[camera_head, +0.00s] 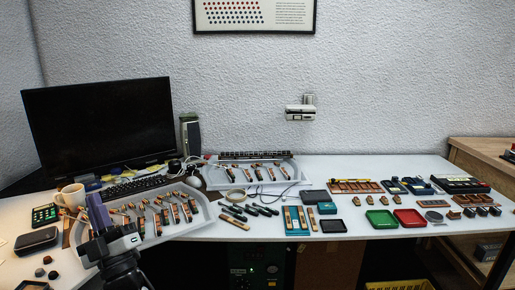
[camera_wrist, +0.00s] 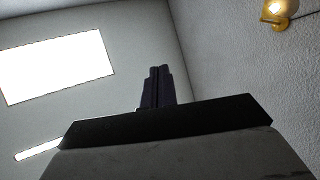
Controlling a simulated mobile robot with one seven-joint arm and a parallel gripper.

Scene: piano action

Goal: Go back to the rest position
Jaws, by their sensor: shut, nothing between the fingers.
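My gripper (camera_head: 99,212) shows at the lower left of the head view, raised and pointing up in front of the near grey tray. Its dark fingers are together with nothing between them. In the wrist view the closed fingers (camera_wrist: 156,88) point up toward a pale wall and a bright white panel (camera_wrist: 58,66). No task object is in the wrist view. My arm hides part of the near tray and the table's left front.
A near grey tray (camera_head: 198,226) and a far grey tray (camera_head: 213,183) hold several wooden-and-metal parts. A monitor (camera_head: 100,125), mug (camera_head: 70,196) and black case (camera_head: 36,241) stand left. Green (camera_head: 381,219) and red (camera_head: 410,218) trays lie right. Air above the table's middle is clear.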

